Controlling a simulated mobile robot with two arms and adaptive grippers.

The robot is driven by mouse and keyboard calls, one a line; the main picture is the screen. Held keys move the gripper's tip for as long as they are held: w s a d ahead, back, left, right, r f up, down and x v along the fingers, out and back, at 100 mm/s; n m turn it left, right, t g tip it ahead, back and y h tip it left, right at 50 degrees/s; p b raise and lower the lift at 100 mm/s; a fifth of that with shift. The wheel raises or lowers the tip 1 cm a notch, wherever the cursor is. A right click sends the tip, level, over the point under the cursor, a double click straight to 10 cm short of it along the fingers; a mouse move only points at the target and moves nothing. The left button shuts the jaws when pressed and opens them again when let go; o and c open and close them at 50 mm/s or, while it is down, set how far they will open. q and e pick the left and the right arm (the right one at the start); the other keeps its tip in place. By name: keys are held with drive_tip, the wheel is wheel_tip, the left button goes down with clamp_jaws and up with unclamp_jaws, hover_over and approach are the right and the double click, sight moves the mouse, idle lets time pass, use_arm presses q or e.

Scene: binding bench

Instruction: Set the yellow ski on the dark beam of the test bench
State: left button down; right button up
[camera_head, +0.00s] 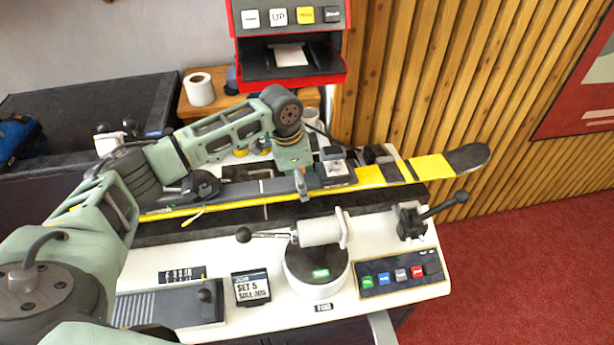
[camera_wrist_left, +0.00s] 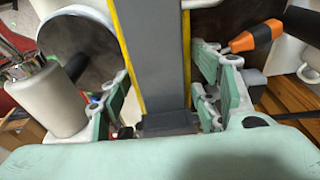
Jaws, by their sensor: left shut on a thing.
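The yellow ski (camera_head: 433,167) lies lengthwise across the test bench, its dark tip (camera_head: 467,157) reaching past the right side. Its yellow edge runs left to near my arm; its top carries grey parts and a binding. My left gripper (camera_head: 301,186) is shut on the ski near its middle, coming down from above. In the left wrist view, the ski (camera_wrist_left: 153,60) shows as a grey strip with yellow edges between the green fingers (camera_wrist_left: 165,112). The dark beam (camera_head: 385,200) runs along the bench just below the ski in the picture; I cannot tell whether they touch. My right gripper is out of view.
On the white bench front stand a round clamp unit (camera_head: 316,268), a black lever (camera_head: 412,221), a button panel (camera_head: 402,274) and a small display (camera_head: 251,288). A red-framed machine (camera_head: 290,62) stands behind. Slatted wall (camera_head: 440,80) rises behind the ski tip; an orange-handled tool (camera_wrist_left: 252,38) lies nearby.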

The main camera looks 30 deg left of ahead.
use_arm(q)
wheel_tip(320, 180, down, 3)
drive_tip(key=shift+r+p, duration=0.1)
drive_tip(key=shift+p, duration=0.4)
drive_tip(key=shift+f, duration=0.8)
drive_tip(key=c, duration=0.6)
unclamp_jaws()
drive_tip(key=shift+s+d, duration=0.1)
